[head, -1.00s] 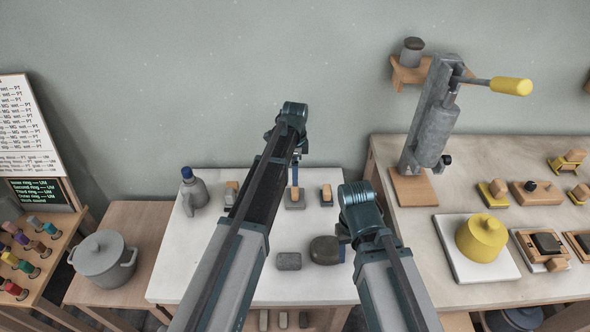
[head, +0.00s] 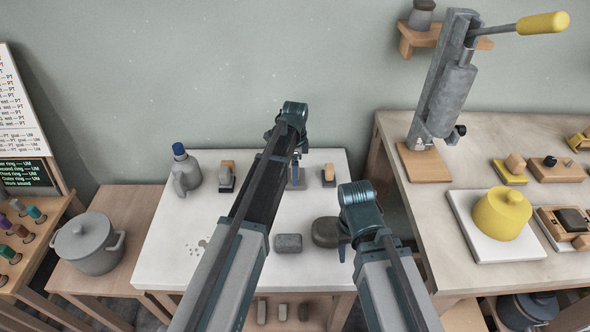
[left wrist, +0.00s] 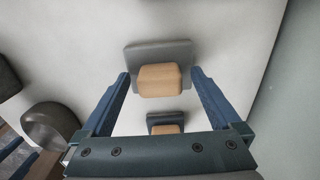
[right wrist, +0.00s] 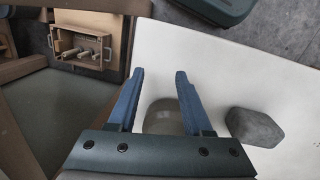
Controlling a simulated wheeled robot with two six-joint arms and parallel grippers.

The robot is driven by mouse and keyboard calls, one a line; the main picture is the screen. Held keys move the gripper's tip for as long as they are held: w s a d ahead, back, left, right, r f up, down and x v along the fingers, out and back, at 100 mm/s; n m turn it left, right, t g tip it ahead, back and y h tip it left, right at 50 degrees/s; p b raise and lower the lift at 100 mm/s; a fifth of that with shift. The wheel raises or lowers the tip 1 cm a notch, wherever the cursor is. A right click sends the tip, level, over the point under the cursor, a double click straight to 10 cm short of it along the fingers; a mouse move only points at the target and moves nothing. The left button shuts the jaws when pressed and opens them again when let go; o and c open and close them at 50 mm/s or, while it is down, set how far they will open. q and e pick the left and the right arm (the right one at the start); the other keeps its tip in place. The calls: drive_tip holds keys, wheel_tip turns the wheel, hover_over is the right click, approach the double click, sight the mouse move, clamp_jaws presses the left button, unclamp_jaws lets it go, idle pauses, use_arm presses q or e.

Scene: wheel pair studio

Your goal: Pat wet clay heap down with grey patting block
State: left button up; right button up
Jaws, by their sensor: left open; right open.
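The grey patting block (left wrist: 158,55), a flat grey plate with a wooden grip, lies on the white table, between and just beyond the open fingers of my left gripper (left wrist: 160,85). In the head view my left gripper (head: 297,165) partly hides it. A rounded dark grey heap (head: 325,232), which looks like the wet clay, sits on the table and also shows in the left wrist view (left wrist: 50,124). My right gripper (head: 344,247) is open beside it; in the right wrist view the heap (right wrist: 165,118) shows between the fingers. I cannot tell any contact.
A grey lump (head: 288,243) lies left of the heap. Two dark-based blocks (head: 227,175) (head: 328,175) flank the patting block. A blue-capped jug (head: 186,168) stands at the back left. A side table with a lever press (head: 443,90) is at right.

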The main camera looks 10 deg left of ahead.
use_arm(q)
drive_tip(key=c, duration=1.4)
drive_tip(key=o, duration=1)
drive_tip(key=shift+o, duration=0.2)
drive_tip(key=shift+r, duration=0.2)
use_arm(e)
drive_tip(key=shift+r, duration=0.15)
use_arm(q)
drive_tip(key=shift+r+p, duration=0.25)
drive_tip(key=shift+p, duration=0.15)
use_arm(e)
drive_tip(key=shift+r, duration=0.25)
use_arm(q)
drive_tip(key=shift+c, duration=0.3)
clamp_jaws()
